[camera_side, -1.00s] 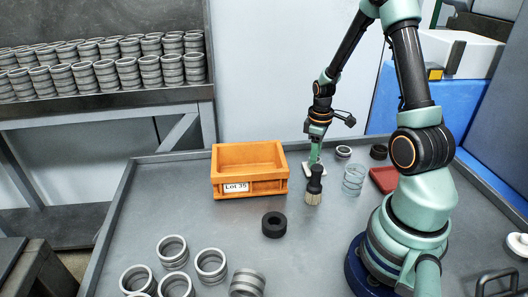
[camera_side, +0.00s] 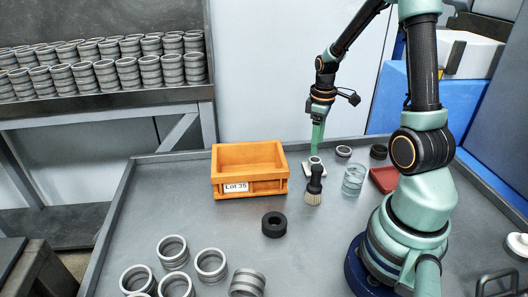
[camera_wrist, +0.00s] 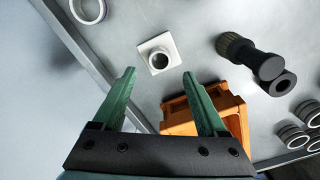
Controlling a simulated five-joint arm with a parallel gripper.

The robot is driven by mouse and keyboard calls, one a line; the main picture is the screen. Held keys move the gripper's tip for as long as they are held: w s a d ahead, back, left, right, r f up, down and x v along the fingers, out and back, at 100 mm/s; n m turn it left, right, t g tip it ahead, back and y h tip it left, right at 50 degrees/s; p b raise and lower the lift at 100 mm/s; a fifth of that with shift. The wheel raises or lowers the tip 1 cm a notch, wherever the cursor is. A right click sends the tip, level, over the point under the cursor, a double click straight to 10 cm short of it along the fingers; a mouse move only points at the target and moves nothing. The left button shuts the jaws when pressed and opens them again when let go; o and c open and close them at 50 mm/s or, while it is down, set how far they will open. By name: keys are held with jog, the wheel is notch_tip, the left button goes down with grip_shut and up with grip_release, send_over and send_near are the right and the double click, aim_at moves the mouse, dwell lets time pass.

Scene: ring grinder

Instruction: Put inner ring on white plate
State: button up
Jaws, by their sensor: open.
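The white plate (camera_wrist: 146,48) is a small square lying flat on the table; part of it shows in the side view (camera_side: 307,171). A short pale ring (camera_wrist: 160,58), which I take for the inner ring, stands upright on the plate. Its dark hollow faces up in the wrist view, and its top shows below my fingers in the side view (camera_side: 315,160). My gripper (camera_wrist: 158,72) is open, its green fingers wide apart with nothing between them. It is above the ring, apart from it as far as I can tell.
An orange bin (camera_side: 250,188) stands left of the plate. A clear glass (camera_side: 353,180), a metal ring (camera_side: 343,151), a black ring (camera_side: 379,151) and a red tray (camera_side: 384,178) are to the right. Another black ring (camera_side: 274,225) lies in front.

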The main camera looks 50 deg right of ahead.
aim_at(315, 159)
notch_tip(315, 159, up, 6)
jog(key=a+r+m+t, duration=0.1)
jog(key=a+r, duration=0.4)
jog(key=a, duration=0.6)
jog(key=a+r+m+t, duration=0.1)
jog(key=a+r+t, duration=0.3)
jog(key=a, duration=0.7)
jog(key=shift+s+r+m+t, duration=0.3)
jog(key=shift+r, duration=0.5)
